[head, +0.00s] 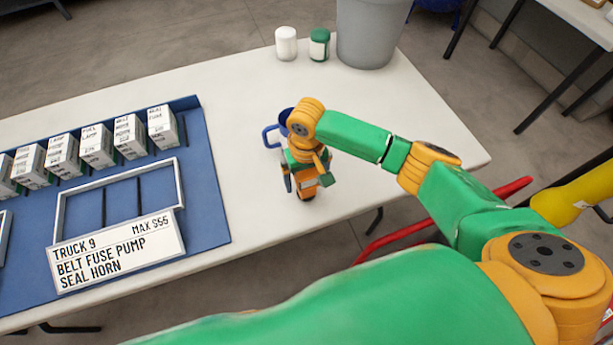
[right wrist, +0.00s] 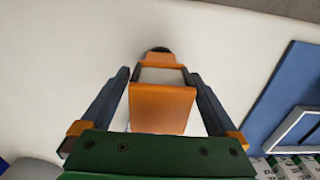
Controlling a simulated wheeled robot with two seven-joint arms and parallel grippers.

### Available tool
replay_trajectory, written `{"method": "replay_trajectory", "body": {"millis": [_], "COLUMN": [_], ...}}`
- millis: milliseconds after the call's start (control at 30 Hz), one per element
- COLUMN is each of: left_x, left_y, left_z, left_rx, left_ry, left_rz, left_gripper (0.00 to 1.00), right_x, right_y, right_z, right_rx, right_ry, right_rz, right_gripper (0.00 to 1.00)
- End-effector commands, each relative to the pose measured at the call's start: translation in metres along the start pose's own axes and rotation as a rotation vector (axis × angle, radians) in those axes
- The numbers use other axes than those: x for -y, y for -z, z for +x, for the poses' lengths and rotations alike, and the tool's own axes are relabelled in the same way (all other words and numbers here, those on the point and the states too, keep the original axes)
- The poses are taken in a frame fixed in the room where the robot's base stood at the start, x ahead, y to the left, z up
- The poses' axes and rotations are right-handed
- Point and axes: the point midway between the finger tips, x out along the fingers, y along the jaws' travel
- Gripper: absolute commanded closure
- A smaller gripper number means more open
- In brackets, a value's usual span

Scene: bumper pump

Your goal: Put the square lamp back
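My right gripper (head: 307,184) points down over the white table's right part. Its two dark fingers show in the right wrist view (right wrist: 159,85), one on each side of an orange boxy thing (right wrist: 163,108) with a grey panel and a dark round end. This may be the square lamp; no label on it is readable. Its orange body also shows between the fingers in the head view (head: 308,191). Whether the fingers press on it, and whether it touches the table, I cannot tell. My left gripper is not in view.
A blue mug-like thing (head: 270,136) stands close behind my right gripper. A blue mat (head: 212,205) at left holds labelled boxes (head: 97,146) and a framed tray (head: 179,183) with a Truck 9 sign (head: 117,252). White (head: 286,43) and green (head: 319,44) jars and a grey bin (head: 368,35) are behind.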

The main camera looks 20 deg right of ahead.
Motion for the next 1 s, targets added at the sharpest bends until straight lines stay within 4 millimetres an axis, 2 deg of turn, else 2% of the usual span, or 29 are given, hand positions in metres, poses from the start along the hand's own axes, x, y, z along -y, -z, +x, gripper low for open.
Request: {"method": "replay_trajectory", "body": {"millis": [167, 267, 600, 700, 800, 1000], "left_x": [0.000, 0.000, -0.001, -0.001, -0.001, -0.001], "left_y": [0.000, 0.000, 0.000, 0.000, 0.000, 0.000], "left_z": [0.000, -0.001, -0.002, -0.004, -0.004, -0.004], "left_rx": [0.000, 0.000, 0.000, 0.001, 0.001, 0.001], "left_ry": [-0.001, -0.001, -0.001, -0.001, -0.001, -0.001], "left_rz": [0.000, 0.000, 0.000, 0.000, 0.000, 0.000], "left_gripper": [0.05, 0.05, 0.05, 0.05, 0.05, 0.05], "right_x": [0.000, 0.000, 0.000, 0.000, 0.000, 0.000], "right_y": [0.000, 0.001, 0.001, 0.001, 0.001, 0.000], "right_z": [0.000, -0.008, -0.096, -0.114, -0.121, -0.123], "right_rx": [0.000, -0.002, -0.004, -0.003, 0.000, 0.001], "right_ry": [0.000, 0.000, 0.002, 0.002, 0.002, 0.001], "right_rz": [0.000, 0.000, 0.000, 0.000, 0.001, 0.001], "right_gripper": [0.05, 0.05, 0.05, 0.05, 0.05, 0.05]}}
